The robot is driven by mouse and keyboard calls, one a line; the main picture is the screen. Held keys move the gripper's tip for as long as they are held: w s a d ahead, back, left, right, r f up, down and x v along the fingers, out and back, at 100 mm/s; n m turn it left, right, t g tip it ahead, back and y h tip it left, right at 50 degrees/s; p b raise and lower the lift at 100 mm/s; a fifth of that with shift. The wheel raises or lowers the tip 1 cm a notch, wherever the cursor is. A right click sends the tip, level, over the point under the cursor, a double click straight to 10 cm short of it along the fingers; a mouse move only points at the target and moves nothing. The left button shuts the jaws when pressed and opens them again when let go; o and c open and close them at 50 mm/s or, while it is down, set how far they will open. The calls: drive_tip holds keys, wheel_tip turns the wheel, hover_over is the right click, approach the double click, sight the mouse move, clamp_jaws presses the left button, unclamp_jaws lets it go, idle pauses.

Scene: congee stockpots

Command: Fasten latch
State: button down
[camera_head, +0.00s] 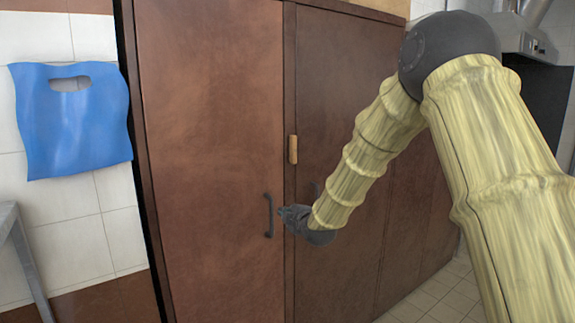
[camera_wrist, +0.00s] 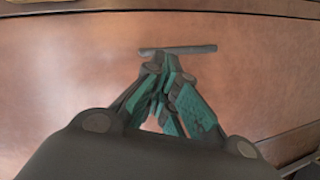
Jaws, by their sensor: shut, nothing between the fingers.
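A small light-wood latch (camera_head: 293,149) sits upright at the seam between two brown cabinet doors, at the edge of the left door (camera_head: 210,130) and the right door (camera_head: 335,90). My gripper (camera_head: 281,210) is below the latch, close to the dark handle (camera_head: 268,216) of the left door. In the wrist view the gripper (camera_wrist: 160,62) is shut and empty, its fingertips just by the handle bar (camera_wrist: 180,49). I cannot tell whether they touch it. The latch is not seen in the wrist view. Both doors look closed.
A blue bag (camera_head: 72,120) hangs on the tiled wall at left. A grey metal table edge (camera_head: 28,260) stands at lower left. Open tiled floor (camera_head: 440,297) lies at lower right.

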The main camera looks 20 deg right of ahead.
sight(293, 150)
drive_tip(key=w+d+r+n+t, duration=0.1)
drive_tip(key=w+r+n+t, duration=0.1)
drive_tip(key=r, duration=1.7)
drive_tip(key=shift+w+d+n+t+p, duration=0.2)
drive_tip(key=shift+w+n+t+p, duration=0.25)
drive_tip(key=shift+w+n, duration=0.2)
drive_tip(key=shift+w, duration=0.15)
drive_tip(key=w+p, duration=0.4)
drive_tip(key=w, duration=0.6)
drive_tip(key=shift+a+p, duration=0.2)
drive_tip(key=shift+p, duration=0.2)
drive_tip(key=shift+w+d+p, duration=0.2)
drive_tip(key=shift+d+p, duration=0.1)
drive_tip(key=shift+d, duration=0.3)
drive_tip(key=shift+w+d+p, duration=0.15)
drive_tip(key=shift+d+p, duration=0.15)
drive_tip(key=shift+d, duration=0.25)
drive_tip(key=shift+w+d, duration=0.25)
drive_tip(key=shift+d, duration=0.1)
